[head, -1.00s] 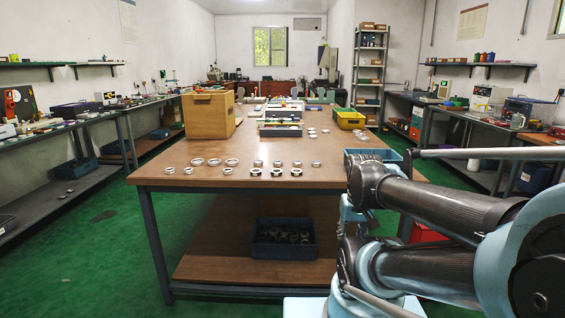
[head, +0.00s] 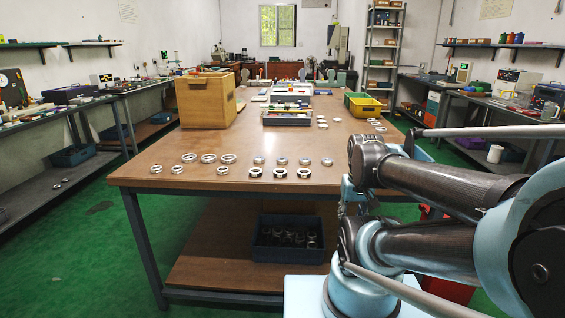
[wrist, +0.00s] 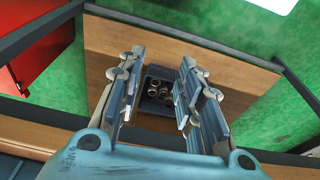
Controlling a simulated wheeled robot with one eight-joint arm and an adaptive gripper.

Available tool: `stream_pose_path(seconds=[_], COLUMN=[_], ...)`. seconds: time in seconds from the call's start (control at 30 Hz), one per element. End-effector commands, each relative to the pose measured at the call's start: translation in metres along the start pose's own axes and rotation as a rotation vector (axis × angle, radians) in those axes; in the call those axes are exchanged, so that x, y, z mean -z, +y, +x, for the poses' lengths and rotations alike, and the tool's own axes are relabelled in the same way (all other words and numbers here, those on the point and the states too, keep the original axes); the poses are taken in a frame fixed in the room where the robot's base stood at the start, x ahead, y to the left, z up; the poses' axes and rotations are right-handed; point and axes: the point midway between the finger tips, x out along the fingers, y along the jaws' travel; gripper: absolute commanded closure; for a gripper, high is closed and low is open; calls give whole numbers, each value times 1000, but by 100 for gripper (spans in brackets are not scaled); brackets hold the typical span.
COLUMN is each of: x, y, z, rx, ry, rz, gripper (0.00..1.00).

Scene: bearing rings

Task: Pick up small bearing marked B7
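Several small bearing rings (head: 254,172) lie in rows near the front edge of the wooden table (head: 300,200); no B7 marking can be read at this size. Larger rings (head: 208,158) lie to their left. My gripper (wrist: 158,95) is open and empty in the wrist view, pointing down past the table edge. Between its fingers shows a dark bin (wrist: 150,108) with rings on the lower shelf, well below. In the head view my gripper cannot be made out; my arm fills the right side.
A wooden box (head: 206,104) stands at the table's back left, with a tray (head: 287,119) beside it. A yellow bin (head: 365,106) stands at the back right. The blue bin (head: 262,240) sits on the lower shelf.

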Motion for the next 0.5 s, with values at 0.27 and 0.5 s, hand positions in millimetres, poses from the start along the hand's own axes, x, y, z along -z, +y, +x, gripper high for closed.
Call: stream_pose_path(seconds=[0.27, 0.5], x=[-2, 48], y=[-2, -15], z=[-13, -58], rx=[2, 13], ry=[9, -18], rz=[-22, -182], gripper=[38, 38])
